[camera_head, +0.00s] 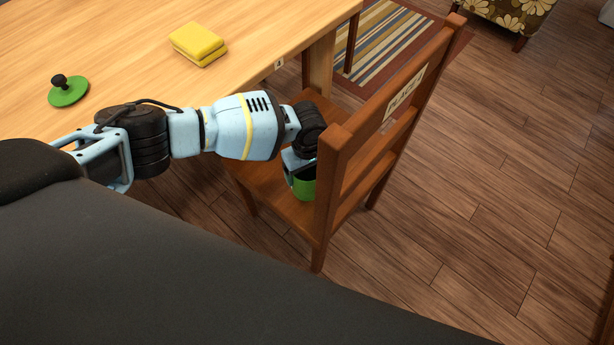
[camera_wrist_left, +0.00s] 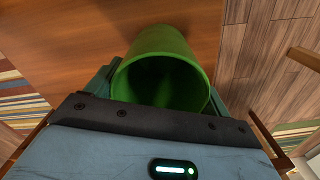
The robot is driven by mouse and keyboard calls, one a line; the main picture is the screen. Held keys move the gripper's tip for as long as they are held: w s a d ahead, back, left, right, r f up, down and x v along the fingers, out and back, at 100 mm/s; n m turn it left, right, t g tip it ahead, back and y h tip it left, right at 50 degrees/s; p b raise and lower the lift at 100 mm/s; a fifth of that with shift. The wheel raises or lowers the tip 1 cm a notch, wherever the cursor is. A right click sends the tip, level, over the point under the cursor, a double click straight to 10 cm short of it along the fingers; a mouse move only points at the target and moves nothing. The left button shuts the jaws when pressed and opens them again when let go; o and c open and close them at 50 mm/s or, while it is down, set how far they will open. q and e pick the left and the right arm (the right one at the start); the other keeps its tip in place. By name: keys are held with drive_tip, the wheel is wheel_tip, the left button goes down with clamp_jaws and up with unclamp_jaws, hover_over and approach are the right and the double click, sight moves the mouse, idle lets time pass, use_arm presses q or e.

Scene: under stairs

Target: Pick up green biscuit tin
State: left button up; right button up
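The green biscuit tin (camera_head: 304,188) is at the wooden chair, partly hidden behind the backrest post and under my left gripper. In the left wrist view the tin (camera_wrist_left: 165,42) is an open-topped green cylinder with its rim towards the camera. My left gripper (camera_head: 299,172) reaches down over it from the table side. In the left wrist view its fingers show on both sides of the tin, close against it; I cannot tell whether they press on it. I cannot tell whether the tin rests on the seat. My right gripper is not in view.
The chair's backrest (camera_head: 384,105) rises close to the right of my left gripper. The wooden table (camera_head: 130,45) holds a yellow sponge (camera_head: 198,43) and a green lid with a dark knob (camera_head: 69,91). A striped rug (camera_head: 388,42) and a patterned seat (camera_head: 515,14) lie beyond. The right floor is clear.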

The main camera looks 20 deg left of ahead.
use_arm(q)
drive_tip(key=shift+c, duration=1.2)
drive_tip(key=shift+r, duration=0.1)
wheel_tip(320, 180, up, 10)
drive_tip(key=p, duration=0.3)
